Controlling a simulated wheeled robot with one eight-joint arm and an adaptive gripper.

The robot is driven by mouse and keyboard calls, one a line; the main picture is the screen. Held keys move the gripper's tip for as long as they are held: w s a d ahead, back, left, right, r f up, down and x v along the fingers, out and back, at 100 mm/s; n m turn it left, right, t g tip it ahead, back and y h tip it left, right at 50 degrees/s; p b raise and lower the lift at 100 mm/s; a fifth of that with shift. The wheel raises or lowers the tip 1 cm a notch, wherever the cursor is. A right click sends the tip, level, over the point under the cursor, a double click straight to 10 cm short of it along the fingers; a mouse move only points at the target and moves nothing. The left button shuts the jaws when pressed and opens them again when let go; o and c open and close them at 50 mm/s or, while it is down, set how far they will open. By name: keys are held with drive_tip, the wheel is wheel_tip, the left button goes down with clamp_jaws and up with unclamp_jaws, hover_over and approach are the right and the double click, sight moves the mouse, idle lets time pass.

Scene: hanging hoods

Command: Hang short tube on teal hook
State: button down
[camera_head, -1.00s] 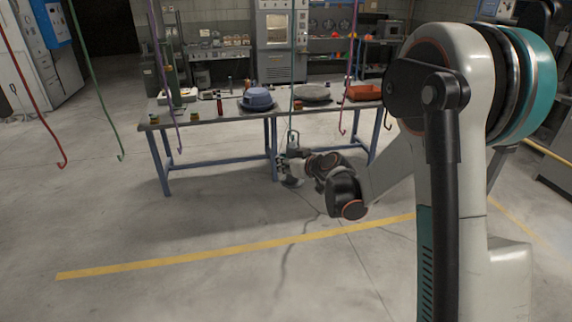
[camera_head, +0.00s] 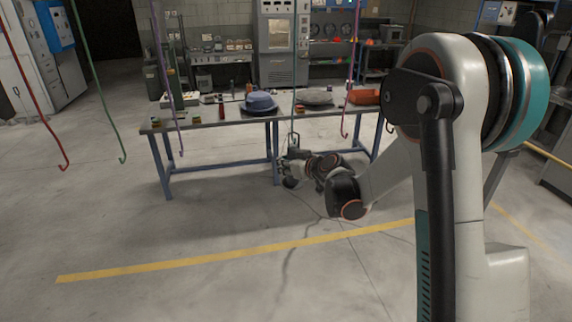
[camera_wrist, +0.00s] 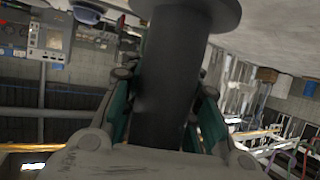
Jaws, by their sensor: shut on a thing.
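The teal hook (camera_head: 293,112) hangs as a thin rod in front of the table, and its lower end is near my gripper. My gripper (camera_head: 289,168) is at the end of the outstretched arm, low in front of the table's near edge. In the wrist view the short tube (camera_wrist: 171,85) is a dark grey cylinder with a wide round flange at the top of the picture. My gripper's fingers (camera_wrist: 165,115) are shut on it from both sides. In the head view the tube is too small to tell from the gripper. Whether the tube touches the hook cannot be told.
A red hook (camera_head: 40,108) and a green hook (camera_head: 98,90) hang at the left. Purple hooks (camera_head: 165,80) (camera_head: 350,80) hang on both sides of the teal one. A table (camera_head: 225,118) with a blue bowl-like thing (camera_head: 259,102) stands behind. The floor in front is clear.

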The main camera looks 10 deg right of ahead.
drive_tip(key=shift+f+b, duration=1.1)
drive_tip(key=shift+f, duration=0.05)
drive_tip(key=c, duration=1.1)
unclamp_jaws()
